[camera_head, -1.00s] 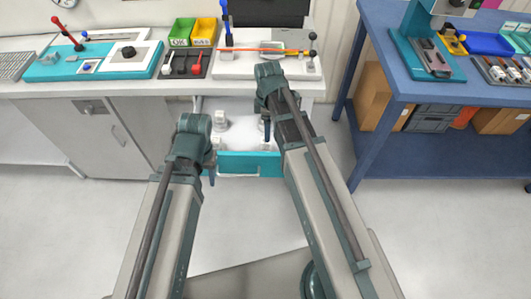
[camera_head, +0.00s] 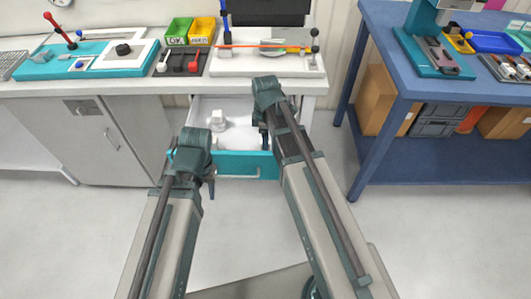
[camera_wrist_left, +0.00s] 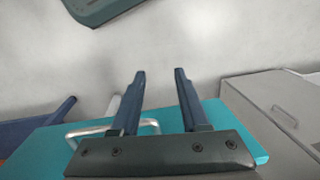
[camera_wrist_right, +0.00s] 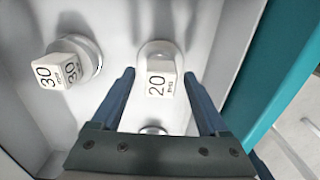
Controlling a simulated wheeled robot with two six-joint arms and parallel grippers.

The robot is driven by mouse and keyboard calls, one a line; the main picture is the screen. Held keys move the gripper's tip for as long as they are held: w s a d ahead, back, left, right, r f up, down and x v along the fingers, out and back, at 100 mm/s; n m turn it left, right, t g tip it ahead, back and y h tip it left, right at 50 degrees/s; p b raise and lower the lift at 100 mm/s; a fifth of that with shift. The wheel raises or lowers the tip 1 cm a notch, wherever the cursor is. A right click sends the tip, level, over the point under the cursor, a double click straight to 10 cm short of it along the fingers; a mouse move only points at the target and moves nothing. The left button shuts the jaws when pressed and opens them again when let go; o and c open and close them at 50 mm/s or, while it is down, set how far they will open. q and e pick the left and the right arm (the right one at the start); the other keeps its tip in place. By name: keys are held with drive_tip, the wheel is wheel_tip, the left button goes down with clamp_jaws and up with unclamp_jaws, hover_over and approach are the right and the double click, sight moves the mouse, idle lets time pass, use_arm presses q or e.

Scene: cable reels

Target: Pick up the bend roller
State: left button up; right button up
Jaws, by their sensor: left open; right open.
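Bend rollers lie in the open drawer. In the right wrist view, a white roller marked 20 mm (camera_wrist_right: 160,87) stands between and just beyond the fingertips of my open right gripper (camera_wrist_right: 160,74). I cannot tell how far below the fingers it is. Another roller marked 30 mm (camera_wrist_right: 66,68) stands to its left. Part of a third round piece (camera_wrist_right: 153,130) shows near the gripper's base. In the head view, a white roller (camera_head: 217,120) shows in the drawer. My left gripper (camera_wrist_left: 157,75) is open and empty, in front of the teal drawer front (camera_wrist_left: 215,117).
The drawer front (camera_head: 235,165) has a metal handle and stands out below the white workbench (camera_head: 340,65). A blue table (camera_head: 440,95) stands to the right. Grey cabinets (camera_head: 75,135) are to the left. The floor in front is clear.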

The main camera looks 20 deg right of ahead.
clamp_jaws()
idle(0.4)
drive_tip(key=shift+r, duration=0.1)
wheel_tip(320, 180, up, 10)
drive_tip(key=p, duration=1)
idle(0.3)
